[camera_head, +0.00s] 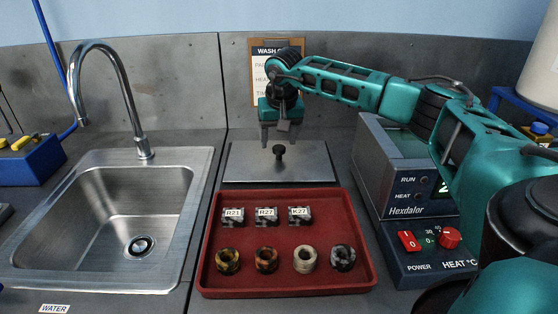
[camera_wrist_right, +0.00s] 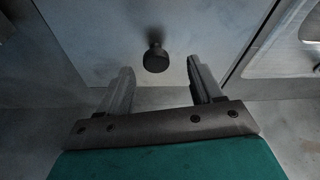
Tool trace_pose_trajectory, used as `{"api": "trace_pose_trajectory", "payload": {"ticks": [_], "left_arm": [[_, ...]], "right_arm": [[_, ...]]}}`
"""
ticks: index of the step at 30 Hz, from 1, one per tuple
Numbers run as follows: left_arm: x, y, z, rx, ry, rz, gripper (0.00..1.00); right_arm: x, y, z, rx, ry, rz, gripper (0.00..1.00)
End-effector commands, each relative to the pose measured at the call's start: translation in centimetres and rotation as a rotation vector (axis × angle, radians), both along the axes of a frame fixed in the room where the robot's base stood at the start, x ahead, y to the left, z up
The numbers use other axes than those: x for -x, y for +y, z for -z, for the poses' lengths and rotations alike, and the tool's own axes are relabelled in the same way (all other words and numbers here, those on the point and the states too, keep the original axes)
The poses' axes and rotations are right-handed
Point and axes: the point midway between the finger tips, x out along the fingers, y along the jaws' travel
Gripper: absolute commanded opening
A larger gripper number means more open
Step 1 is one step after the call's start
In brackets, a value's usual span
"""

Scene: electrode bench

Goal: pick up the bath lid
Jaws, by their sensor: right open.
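The bath lid (camera_head: 306,168) is a flat grey metal plate with a black knob (camera_head: 279,152) in its middle. It lies flat behind the red tray. My right gripper (camera_head: 274,138) hangs above the lid, near the knob. In the right wrist view the lid (camera_wrist_right: 110,35) fills much of the picture, and the knob (camera_wrist_right: 156,58) stands beyond the open fingertips (camera_wrist_right: 159,72), roughly centred between them. The gripper is open and empty, and the knob appears free of the fingers. My left gripper is not in view.
A red tray (camera_head: 285,285) holds several labelled blocks and rings in front of the lid. A Hexdalor heater unit (camera_head: 405,200) stands to the right. A sink (camera_head: 95,225) with a tall faucet (camera_head: 130,110) is on the left. A clipboard (camera_head: 262,80) leans on the back wall.

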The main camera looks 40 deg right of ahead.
Motion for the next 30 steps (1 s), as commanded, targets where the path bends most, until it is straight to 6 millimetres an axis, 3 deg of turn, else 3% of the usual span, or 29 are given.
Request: {"api": "trace_pose_trajectory", "payload": {"ticks": [9,17,30], "left_arm": [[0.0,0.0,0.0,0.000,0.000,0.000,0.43],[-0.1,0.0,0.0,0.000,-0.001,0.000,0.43],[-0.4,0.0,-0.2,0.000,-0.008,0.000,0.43]], "right_arm": [[-0.9,-1.1,4.1,0.000,0.002,0.000,0.65],[-1.0,-1.2,4.4,0.001,0.001,-0.001,0.65],[-1.0,-1.2,4.3,0.000,0.001,0.000,0.24]]}}
